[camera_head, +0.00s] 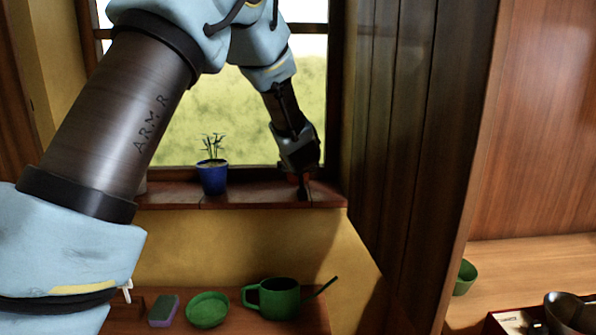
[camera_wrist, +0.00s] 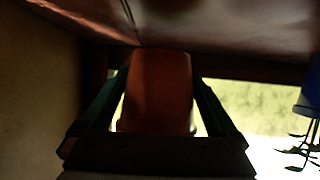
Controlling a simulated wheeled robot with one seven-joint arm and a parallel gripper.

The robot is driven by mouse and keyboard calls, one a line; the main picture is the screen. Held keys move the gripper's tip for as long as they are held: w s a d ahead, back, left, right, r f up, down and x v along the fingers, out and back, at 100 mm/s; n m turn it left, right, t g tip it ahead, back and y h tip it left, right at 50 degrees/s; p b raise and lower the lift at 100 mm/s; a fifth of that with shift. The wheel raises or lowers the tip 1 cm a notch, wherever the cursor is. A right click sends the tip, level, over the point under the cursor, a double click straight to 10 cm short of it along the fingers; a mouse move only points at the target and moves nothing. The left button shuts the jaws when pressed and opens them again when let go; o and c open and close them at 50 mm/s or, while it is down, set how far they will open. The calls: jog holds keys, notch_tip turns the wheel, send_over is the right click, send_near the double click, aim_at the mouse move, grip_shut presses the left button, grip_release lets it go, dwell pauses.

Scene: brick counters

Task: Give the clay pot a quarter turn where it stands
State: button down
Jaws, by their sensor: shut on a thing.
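The clay pot (camera_wrist: 160,90) is orange-brown and fills the space between the two fingers in the wrist view. In the head view my gripper (camera_head: 302,186) is at the right end of the brown windowsill (camera_head: 245,196), pointing down, and hides nearly all of the pot; only a small reddish patch shows beside the fingers. My gripper is shut on the clay pot, one finger on each side of it. The pot appears to be at the sill surface; its base and any contact with the sill are hard to make out.
A blue pot (camera_head: 212,179) with a green plant stands on the sill to the left of my gripper, with bare sill between. A wooden panel rises right of the sill. Below are a green watering can (camera_head: 278,298), a green bowl (camera_head: 207,310) and a sponge (camera_head: 163,310).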

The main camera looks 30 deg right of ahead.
jog(key=shift+w+a+m+g+h+b, duration=0.1)
jog(key=shift+m+g+h+b, duration=0.7)
jog(key=shift+b, duration=3.5)
jog(key=shift+f+m+t+b, duration=0.3)
jog(key=shift+f+b, duration=0.65)
jog(key=shift+f, duration=0.3)
jog(key=shift+c, duration=0.3)
grip_release()
jog(key=shift+o, duration=0.3)
jog(key=shift+f, duration=0.15)
